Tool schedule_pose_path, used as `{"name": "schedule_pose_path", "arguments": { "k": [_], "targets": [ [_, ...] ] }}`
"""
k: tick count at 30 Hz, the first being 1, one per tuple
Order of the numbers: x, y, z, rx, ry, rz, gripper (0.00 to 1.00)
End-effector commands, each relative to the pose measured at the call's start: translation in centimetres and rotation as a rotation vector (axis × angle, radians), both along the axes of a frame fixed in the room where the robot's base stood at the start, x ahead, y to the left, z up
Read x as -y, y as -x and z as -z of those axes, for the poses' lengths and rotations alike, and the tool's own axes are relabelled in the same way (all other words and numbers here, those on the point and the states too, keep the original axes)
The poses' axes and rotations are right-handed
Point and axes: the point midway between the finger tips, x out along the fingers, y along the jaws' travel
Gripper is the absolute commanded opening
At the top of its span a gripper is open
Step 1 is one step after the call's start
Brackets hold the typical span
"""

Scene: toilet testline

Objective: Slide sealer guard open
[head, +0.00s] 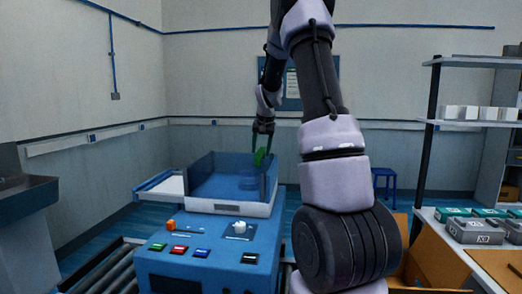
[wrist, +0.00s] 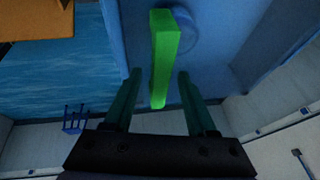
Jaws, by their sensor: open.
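The sealer (head: 215,262) is a blue machine with a box-like blue guard (head: 228,165) on top, in the middle of the head view. A bright green handle (head: 260,156) stands at the guard's right side. It also shows as a long green bar in the wrist view (wrist: 163,55). My gripper (head: 262,138) is above the guard's right side, pointing down at the handle. In the wrist view its two dark green fingers (wrist: 159,74) are apart, with the bar's near end between them. I see no clear contact. A round shape inside the guard (head: 247,180) is partly hidden.
A white-edged tray (head: 160,187) sticks out left. A roller conveyor (head: 105,272) lies at lower left. Shelves (head: 470,122) and a parts table (head: 452,249) stand right.

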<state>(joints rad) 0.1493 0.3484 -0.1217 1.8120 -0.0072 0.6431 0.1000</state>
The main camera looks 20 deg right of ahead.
Motion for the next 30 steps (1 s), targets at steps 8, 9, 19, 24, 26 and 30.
{"name": "schedule_pose_path", "arguments": {
  "k": [8, 9, 19, 24, 26, 30],
  "targets": [
    [0.01, -0.07, 0.09, 0.001, 0.001, 0.000, 0.57],
    [0.01, -0.07, 0.09, 0.001, 0.001, 0.000, 0.42],
    [0.01, -0.06, 0.07, 0.001, 0.001, 0.000, 0.00],
    [0.01, -0.06, 0.07, 0.001, 0.001, 0.000, 0.00],
    [0.01, -0.05, 0.06, 0.001, 0.001, 0.000, 0.00],
    [0.01, -0.05, 0.06, 0.001, 0.001, 0.000, 0.00]
  ]
}}
